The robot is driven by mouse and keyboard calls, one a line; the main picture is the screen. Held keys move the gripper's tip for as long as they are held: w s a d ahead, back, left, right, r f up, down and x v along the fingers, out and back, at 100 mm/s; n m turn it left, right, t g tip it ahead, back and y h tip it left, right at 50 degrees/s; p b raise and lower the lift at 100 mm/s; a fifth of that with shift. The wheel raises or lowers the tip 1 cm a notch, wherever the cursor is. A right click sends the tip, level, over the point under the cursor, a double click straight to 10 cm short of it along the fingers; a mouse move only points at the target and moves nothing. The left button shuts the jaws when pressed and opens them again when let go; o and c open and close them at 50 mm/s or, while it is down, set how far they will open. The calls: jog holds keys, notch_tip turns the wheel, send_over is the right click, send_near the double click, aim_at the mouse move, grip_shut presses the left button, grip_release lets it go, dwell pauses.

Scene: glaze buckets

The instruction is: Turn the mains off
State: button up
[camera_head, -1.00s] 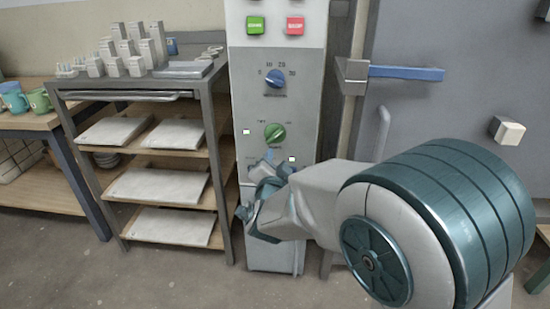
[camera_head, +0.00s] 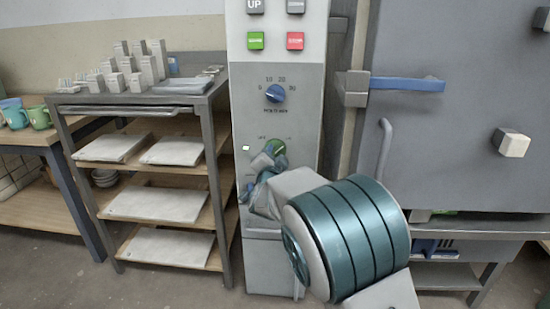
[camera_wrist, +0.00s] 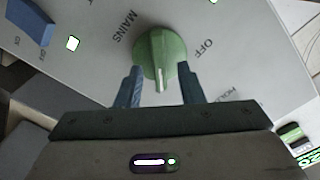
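The green mains knob (camera_wrist: 163,45) is on the grey control panel, with "MAINS" printed to its left and "OFF" to its right in the wrist view. Its ridge, with a pale line, points down the picture towards my gripper. My gripper (camera_wrist: 160,70) is open, one blue finger on each side of the knob's near part. Small gaps seem to show between the fingers and the knob. In the head view the green knob (camera_head: 276,147) is partly hidden behind my gripper (camera_head: 265,163), which is at the panel front.
A blue dial (camera_head: 275,93) and green and red buttons sit higher on the panel column. A blue switch (camera_wrist: 30,22) is beside the knob. A shelf rack (camera_head: 215,160) with white slabs stands left. A grey door with a blue handle (camera_head: 407,84) is right.

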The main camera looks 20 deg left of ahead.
jog(key=shift+w+a, duration=0.1)
jog(key=shift+w, duration=0.35)
grip_shut()
